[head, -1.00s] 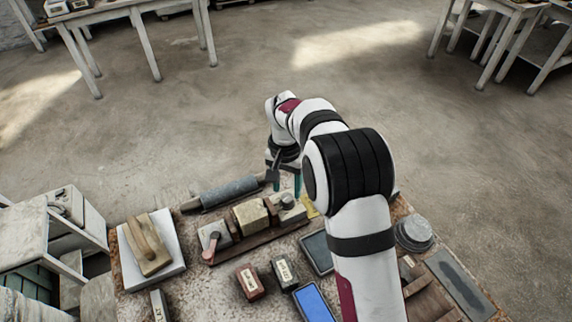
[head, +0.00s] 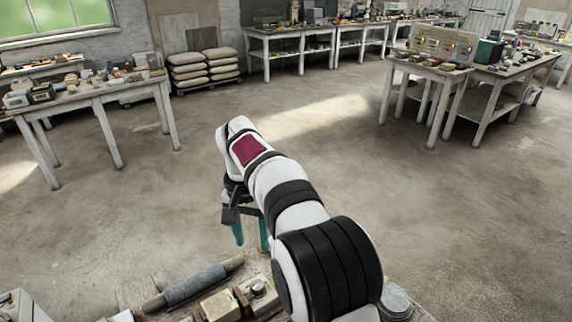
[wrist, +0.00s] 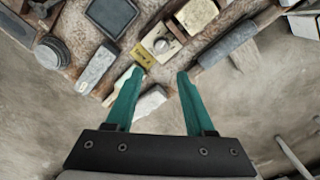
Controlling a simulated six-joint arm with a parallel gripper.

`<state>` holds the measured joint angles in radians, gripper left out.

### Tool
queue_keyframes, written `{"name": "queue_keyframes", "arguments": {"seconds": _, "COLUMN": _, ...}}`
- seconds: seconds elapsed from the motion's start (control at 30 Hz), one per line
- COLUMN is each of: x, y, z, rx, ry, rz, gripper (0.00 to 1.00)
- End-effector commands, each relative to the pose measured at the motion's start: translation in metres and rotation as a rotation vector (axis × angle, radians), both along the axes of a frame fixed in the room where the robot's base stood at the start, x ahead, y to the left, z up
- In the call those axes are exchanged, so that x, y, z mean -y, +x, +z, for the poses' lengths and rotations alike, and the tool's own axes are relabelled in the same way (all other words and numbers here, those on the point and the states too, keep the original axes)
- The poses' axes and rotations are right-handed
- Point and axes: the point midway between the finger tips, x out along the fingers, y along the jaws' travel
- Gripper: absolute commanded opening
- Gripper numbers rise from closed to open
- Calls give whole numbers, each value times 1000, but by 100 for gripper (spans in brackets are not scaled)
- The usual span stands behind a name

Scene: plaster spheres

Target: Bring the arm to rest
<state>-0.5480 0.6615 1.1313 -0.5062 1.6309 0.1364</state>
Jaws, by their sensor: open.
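My gripper (head: 252,236) hangs at the end of my raised arm, above the far edge of the table in the head view. In the wrist view my gripper (wrist: 155,90) shows two teal fingers spread apart with nothing between them. Below the fingertips lie a yellow piece (wrist: 144,55) and a beige block with a round knob (wrist: 160,44). The fingers look apart from everything on the table. My arm hides part of the tabletop in the head view.
A grey roller (head: 195,285) lies along the table's far edge. In the wrist view a dark square pad (wrist: 112,14), grey round discs (wrist: 52,52) and a grey bar (wrist: 97,68) lie on the table. Open concrete floor (head: 400,210) stretches beyond. Other workbenches (head: 90,95) stand farther off.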

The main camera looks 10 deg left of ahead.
Motion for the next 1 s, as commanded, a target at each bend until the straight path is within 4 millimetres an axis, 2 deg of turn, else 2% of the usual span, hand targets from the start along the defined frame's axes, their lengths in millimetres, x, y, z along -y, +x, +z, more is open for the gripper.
{"name": "queue_keyframes", "arguments": {"seconds": 0.07, "x": 28, "y": -10, "z": 17, "rx": -4, "ry": 13, "rz": -34, "gripper": 54}}
{"name": "queue_keyframes", "arguments": {"seconds": 0.17, "x": 97, "y": -55, "z": 46, "rx": -19, "ry": 47, "rz": -118, "gripper": 54}}
{"name": "queue_keyframes", "arguments": {"seconds": 0.2, "x": 125, "y": -83, "z": 53, "rx": -27, "ry": 65, "rz": -159, "gripper": 54}}
{"name": "queue_keyframes", "arguments": {"seconds": 0.27, "x": 161, "y": -129, "z": 54, "rx": -33, "ry": 91, "rz": -219, "gripper": 54}}
{"name": "queue_keyframes", "arguments": {"seconds": 0.3, "x": 178, "y": -160, "z": 50, "rx": -37, "ry": 107, "rz": -258, "gripper": 54}}
{"name": "queue_keyframes", "arguments": {"seconds": 0.4, "x": 204, "y": -226, "z": 30, "rx": -40, "ry": 142, "rz": -339, "gripper": 54}}
{"name": "queue_keyframes", "arguments": {"seconds": 0.5, "x": 213, "y": -268, "z": 10, "rx": -41, "ry": 165, "rz": -390, "gripper": 54}}
{"name": "queue_keyframes", "arguments": {"seconds": 0.63, "x": 215, "y": -287, "z": -2, "rx": -42, "ry": 175, "rz": -413, "gripper": 54}}
{"name": "queue_keyframes", "arguments": {"seconds": 1.0, "x": 215, "y": -287, "z": -3, "rx": -45, "ry": 175, "rz": -411, "gripper": 54}}
